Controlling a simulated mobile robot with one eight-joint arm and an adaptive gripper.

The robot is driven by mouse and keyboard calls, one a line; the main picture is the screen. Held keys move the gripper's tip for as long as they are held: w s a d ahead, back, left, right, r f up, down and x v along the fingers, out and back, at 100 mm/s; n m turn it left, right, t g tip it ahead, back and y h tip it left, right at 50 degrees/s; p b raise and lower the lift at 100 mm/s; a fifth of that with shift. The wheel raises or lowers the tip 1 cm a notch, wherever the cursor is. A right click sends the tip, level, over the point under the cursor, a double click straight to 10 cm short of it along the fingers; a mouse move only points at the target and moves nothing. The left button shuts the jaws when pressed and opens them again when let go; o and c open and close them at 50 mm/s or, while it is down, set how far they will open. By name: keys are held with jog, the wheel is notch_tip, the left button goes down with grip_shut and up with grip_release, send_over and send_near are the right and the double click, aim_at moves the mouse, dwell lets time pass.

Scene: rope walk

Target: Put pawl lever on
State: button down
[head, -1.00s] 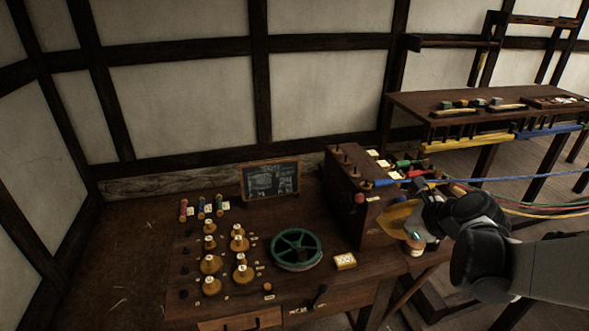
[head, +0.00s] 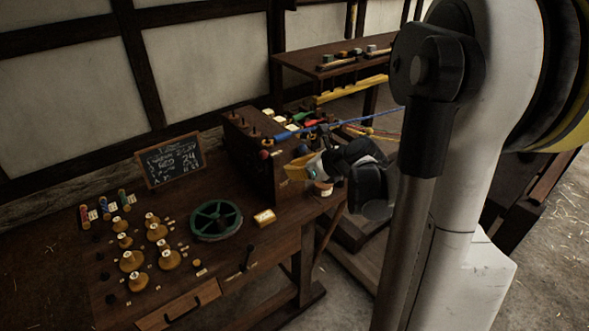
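A small black lever (head: 247,258) stands on the front face of the bench, with pale labels beside it. I cannot read them, nor tell for sure that this is the pawl lever. My gripper (head: 318,174) is at the right side of the dark wooden box, well right of and above the black lever. It is beside a yellow-orange piece (head: 298,170) and just above a small pale-topped pot (head: 323,188). The fingers are small and partly hidden, so I cannot tell whether they are open or touch the yellow piece.
The bench (head: 75,275) carries a green wheel (head: 216,220), a yellow labelled block (head: 264,217), several wooden bobbins (head: 131,261) and a chalkboard (head: 171,160). The wooden box (head: 249,166) has pegs on top. A blue rope (head: 372,115) runs right. My body blocks much of the right side.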

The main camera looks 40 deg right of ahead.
aim_at(262, 162)
jog(key=w, duration=0.3)
jog(key=w+a+f+b, duration=0.1)
jog(key=w, duration=0.1)
jog(key=w+a+f+b, duration=0.1)
jog(key=w, duration=0.2)
jog(key=shift+w+f, duration=0.25)
jog(key=shift+w, duration=0.05)
jog(key=shift+d+r, duration=0.1)
